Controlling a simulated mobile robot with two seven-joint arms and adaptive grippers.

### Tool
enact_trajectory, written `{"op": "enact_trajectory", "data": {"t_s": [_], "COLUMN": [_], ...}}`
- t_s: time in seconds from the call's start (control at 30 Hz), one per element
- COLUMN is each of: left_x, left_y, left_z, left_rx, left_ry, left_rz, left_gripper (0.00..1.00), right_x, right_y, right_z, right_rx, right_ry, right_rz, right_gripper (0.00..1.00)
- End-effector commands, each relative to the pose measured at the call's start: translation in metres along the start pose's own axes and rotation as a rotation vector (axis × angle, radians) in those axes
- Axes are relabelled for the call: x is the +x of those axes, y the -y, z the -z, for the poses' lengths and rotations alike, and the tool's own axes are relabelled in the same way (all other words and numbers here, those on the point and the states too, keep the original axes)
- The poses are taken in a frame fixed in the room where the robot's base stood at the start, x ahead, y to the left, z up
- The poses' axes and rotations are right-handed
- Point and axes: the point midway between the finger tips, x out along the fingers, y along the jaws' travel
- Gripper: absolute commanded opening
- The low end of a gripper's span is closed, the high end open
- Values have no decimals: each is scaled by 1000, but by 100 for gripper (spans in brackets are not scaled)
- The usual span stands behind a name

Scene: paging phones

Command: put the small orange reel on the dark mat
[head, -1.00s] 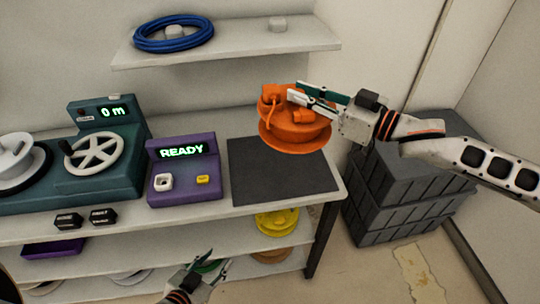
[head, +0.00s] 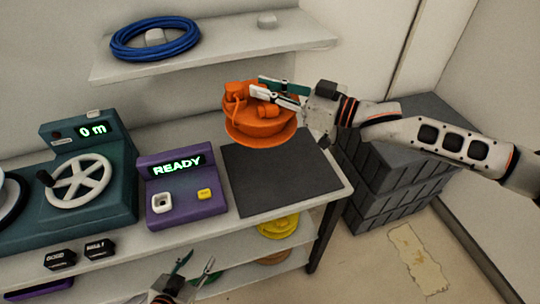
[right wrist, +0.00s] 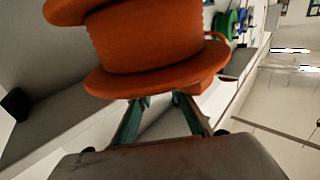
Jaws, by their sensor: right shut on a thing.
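The orange reel (head: 258,118) is held up in the head view, over the back part of the dark mat (head: 275,183) on the bench. My right gripper (head: 272,90) is shut on the reel near its top, with its arm coming in from the right. In the right wrist view the reel (right wrist: 150,45) fills the upper left, beyond the fingers. I cannot tell exactly how high the reel is above the mat. My left gripper (head: 193,270) is open and empty at the bottom of the head view, in front of the lower shelves.
Left of the mat stands a purple box (head: 180,187) reading READY, then a teal machine (head: 75,185) with a handwheel. A shelf above holds a blue coil (head: 155,39). Stacked dark crates (head: 385,185) stand right of the bench. A yellow reel (head: 279,225) lies below.

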Motion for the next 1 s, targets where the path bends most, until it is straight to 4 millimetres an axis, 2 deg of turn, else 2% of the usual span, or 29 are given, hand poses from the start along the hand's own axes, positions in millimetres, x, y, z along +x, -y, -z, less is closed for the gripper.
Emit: {"op": "enact_trajectory", "data": {"t_s": [0.5,0.6,0.87,1.0], "left_x": [6,7,8,9], "left_y": [-2,-2,-2,-3], "left_z": [-11,-12,-14,-16], "left_rx": [-1,-1,-1,-1], "left_ry": [2,2,2,3], "left_rz": [-1,-1,-1,-1], "left_gripper": [40,40,40,40], "right_x": [0,0,0,0], "right_y": [0,1,1,1], "right_z": [-116,-131,-147,-163], "right_rx": [3,2,0,1], "right_ry": [-1,-2,-3,-1], "right_rz": [0,1,1,1], "right_gripper": [0,0,0,0]}}
